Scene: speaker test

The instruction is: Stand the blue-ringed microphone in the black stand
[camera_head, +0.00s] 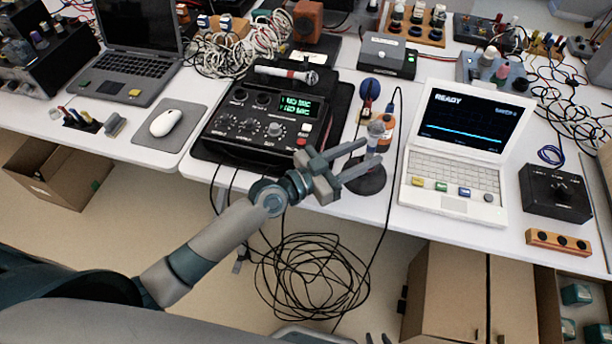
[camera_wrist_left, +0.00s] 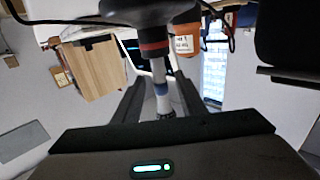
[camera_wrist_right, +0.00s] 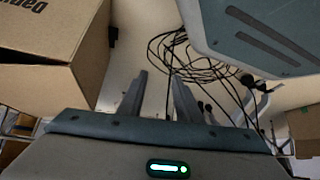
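The blue-ringed microphone (camera_head: 376,129) has a silver head and a grey body. It stands upright, head up, over the round black stand (camera_head: 367,182) near the table's front edge. In the left wrist view the microphone (camera_wrist_left: 161,88) runs between my fingers, its head nearest the palm and its other end at the red-banded collar of the stand (camera_wrist_left: 152,12). My left gripper (camera_head: 366,157) is open; gaps show between the fingers and the microphone. My right gripper (camera_wrist_right: 160,85) is open and empty, low in front of the table; its tips show at the head view's bottom edge.
An orange bottle (camera_head: 388,128) stands close behind the microphone. A blue-topped item (camera_head: 370,88) is farther back. The mixer (camera_head: 265,122) is left, with a red-ringed microphone (camera_head: 287,73) above it. A white laptop (camera_head: 460,145) is right.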

